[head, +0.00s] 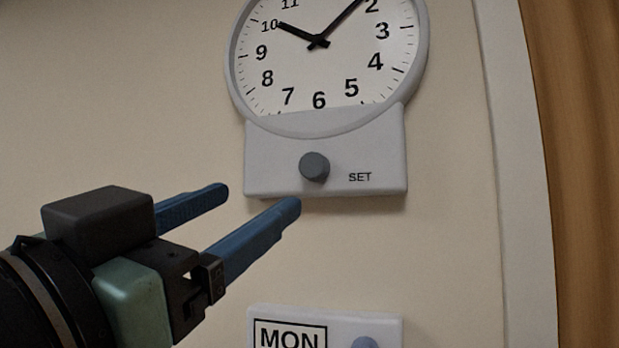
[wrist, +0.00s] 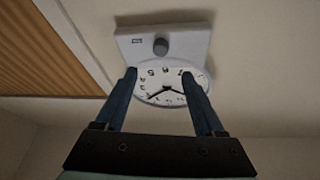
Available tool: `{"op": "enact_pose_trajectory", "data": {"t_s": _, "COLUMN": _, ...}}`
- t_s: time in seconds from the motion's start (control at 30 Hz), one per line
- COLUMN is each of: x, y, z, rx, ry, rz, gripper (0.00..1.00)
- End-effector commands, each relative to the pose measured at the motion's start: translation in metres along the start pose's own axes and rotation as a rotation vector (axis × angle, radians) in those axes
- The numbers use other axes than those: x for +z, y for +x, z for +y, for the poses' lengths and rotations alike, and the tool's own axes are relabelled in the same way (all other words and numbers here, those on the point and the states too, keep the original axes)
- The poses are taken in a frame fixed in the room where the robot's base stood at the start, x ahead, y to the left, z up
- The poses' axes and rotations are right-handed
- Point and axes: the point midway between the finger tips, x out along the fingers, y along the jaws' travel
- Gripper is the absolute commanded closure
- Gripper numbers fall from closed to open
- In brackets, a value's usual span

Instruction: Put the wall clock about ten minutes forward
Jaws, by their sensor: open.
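The wall clock (head: 345,75) hangs on the wall, its top cut off in the head view. Its short hand points near 10 and its long hand points up right, between 1 and 2. On the grey panel below the dial is a round grey knob (head: 314,167) beside the word SET. My gripper (head: 258,198) is open and empty, its blue fingers apart, below and left of the knob. In the wrist view the clock (wrist: 150,93) appears upside down, and the knob (wrist: 160,46) shows beyond the gap between the fingertips (wrist: 158,75), with nothing between them.
A second white panel (head: 285,313) marked MON, with a bluish knob (head: 364,343), is on the wall below the clock, partly cut off. A pale frame edge (head: 520,150) and a brown wooden surface (head: 580,150) stand at the right. The wall left of the clock is bare.

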Motion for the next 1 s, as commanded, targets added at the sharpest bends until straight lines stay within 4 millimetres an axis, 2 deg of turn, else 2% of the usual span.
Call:
{"op": "enact_pose_trajectory", "data": {"t_s": 0.17, "x": -0.003, "y": 0.020, "z": 0.000, "rx": 0.006, "ry": -0.004, "rz": -0.006, "gripper": 0.29}}
{"op": "enact_pose_trajectory", "data": {"t_s": 0.4, "x": -0.006, "y": 0.071, "z": 0.000, "rx": 0.006, "ry": -0.006, "rz": -0.005, "gripper": 0.29}}
{"op": "enact_pose_trajectory", "data": {"t_s": 0.6, "x": -0.004, "y": 0.107, "z": 0.000, "rx": 0.004, "ry": -0.003, "rz": -0.004, "gripper": 0.29}}
{"op": "enact_pose_trajectory", "data": {"t_s": 0.8, "x": -0.002, "y": 0.125, "z": 0.000, "rx": 0.003, "ry": -0.002, "rz": -0.003, "gripper": 0.29}}
{"op": "enact_pose_trajectory", "data": {"t_s": 1.0, "x": 0.000, "y": 0.129, "z": 0.001, "rx": 0.003, "ry": -0.001, "rz": -0.001, "gripper": 0.29}}
